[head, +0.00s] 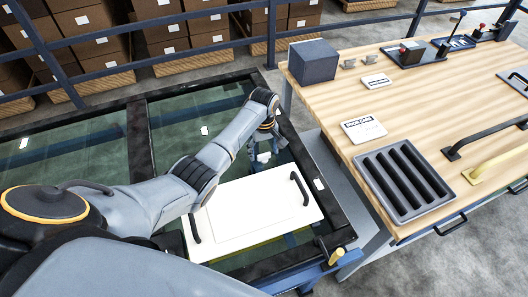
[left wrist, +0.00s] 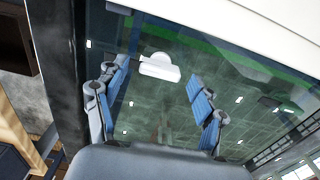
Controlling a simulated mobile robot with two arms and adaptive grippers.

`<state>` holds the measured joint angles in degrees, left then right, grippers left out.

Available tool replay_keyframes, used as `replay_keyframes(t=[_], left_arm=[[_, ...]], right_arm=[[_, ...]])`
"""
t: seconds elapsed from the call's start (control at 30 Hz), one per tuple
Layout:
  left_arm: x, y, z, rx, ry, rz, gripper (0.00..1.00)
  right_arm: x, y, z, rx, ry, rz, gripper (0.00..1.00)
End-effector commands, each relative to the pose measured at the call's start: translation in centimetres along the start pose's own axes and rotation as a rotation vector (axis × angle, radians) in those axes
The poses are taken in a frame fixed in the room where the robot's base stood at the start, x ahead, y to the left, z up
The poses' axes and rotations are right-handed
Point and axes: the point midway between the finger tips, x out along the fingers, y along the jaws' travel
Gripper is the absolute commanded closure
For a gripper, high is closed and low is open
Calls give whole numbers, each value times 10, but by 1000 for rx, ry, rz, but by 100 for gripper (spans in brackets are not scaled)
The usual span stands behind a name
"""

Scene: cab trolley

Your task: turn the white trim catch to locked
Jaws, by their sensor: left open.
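The white trim catch (left wrist: 160,67) shows in the left wrist view as a rounded white base with a short bar, over dark green glass. In the head view the catch (head: 263,157) is a small white spot below the gripper, partly covered. My left gripper (left wrist: 158,78) is open, with blue-padded fingers to the left and right of the catch in the wrist view. They look apart from it; I cannot tell the exact height. In the head view my left gripper (head: 264,146) points down beyond the white panel. My right gripper is out of view.
A white panel (head: 240,218) with two black handles lies close beside the catch. A dark frame (head: 140,150) surrounds the glass. To the right, a wooden bench (head: 440,95) bears a grey ribbed tray (head: 404,180), a white card (head: 363,130) and a dark box (head: 313,62).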

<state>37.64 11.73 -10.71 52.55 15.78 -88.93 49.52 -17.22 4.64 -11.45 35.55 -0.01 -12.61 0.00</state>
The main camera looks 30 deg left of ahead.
Motion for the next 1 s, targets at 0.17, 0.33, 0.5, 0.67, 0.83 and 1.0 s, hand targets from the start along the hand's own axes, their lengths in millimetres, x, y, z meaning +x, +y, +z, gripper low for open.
replay_keyframes(t=[0.17,0.33,0.5,0.67,0.83,1.0], left_arm=[[9,0,0,0,0,0,30],[10,0,0,0,1,0,30],[9,0,0,0,1,0,49],[9,0,0,0,1,0,81],[9,0,0,3,0,0,85],[8,0,0,36,0,-1,85]], right_arm=[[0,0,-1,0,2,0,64],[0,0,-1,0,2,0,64],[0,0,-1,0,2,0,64],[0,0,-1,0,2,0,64],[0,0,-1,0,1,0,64],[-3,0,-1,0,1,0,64]])
